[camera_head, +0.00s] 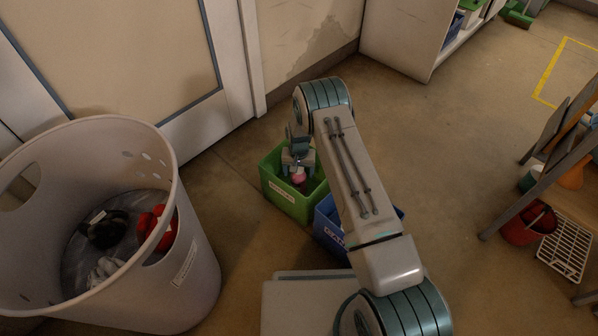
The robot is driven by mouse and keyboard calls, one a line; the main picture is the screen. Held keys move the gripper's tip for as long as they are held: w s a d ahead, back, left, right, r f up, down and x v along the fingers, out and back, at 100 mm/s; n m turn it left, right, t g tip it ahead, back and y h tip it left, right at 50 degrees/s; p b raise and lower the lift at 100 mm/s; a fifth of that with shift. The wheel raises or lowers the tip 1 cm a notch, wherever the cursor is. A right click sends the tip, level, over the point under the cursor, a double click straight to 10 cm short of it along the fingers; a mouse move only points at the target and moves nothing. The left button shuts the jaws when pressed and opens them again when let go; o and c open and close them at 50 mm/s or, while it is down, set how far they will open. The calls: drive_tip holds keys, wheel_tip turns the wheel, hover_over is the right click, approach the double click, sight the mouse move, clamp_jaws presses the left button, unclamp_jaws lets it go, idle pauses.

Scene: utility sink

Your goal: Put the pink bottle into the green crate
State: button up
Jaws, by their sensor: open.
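The green crate (290,204) stands on the floor in the middle of the view, with a white label on its front side. The pink bottle (299,179), with a pale top, shows small within the crate's outline, just below my gripper. My gripper (298,172) points down over the crate, with its jaws open around or just above the bottle's top. I cannot tell whether the bottle rests on the crate's floor or whether a finger touches it. My arm hides the crate's right rear part.
A blue crate (328,229) stands against the green crate's right, partly behind my arm. A large grey bin (190,265) with dark, red and white items is at left. A red bucket (526,228) and white rack (567,247) lie right. Floor between is clear.

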wheel_tip(320, 180, up, 12)
drive_tip(key=p, duration=0.4)
drive_tip(key=shift+d, duration=0.1)
drive_tip(key=s+d+r, duration=0.2)
drive_tip(key=s+r, duration=0.1)
drive_tip(key=r, duration=0.5)
drive_tip(key=s+d+r, duration=0.3)
drive_tip(key=r, duration=0.6)
drive_tip(key=s+d+r, duration=0.2)
drive_tip(key=s+r, duration=0.2)
drive_tip(key=r, duration=0.4)
drive_tip(key=s+d+r, duration=0.2)
drive_tip(key=s+r, duration=0.1)
drive_tip(key=s, duration=0.4)
drive_tip(key=s+d+r+n, duration=0.1)
drive_tip(key=s+d+r, duration=0.1)
drive_tip(key=s, duration=0.6)
drive_tip(key=s+d+r+t, duration=0.1)
drive_tip(key=s+r, duration=0.4)
drive_tip(key=s, duration=0.3)
drive_tip(key=shift+d+n, duration=0.3)
drive_tip(key=shift+d, duration=0.1)
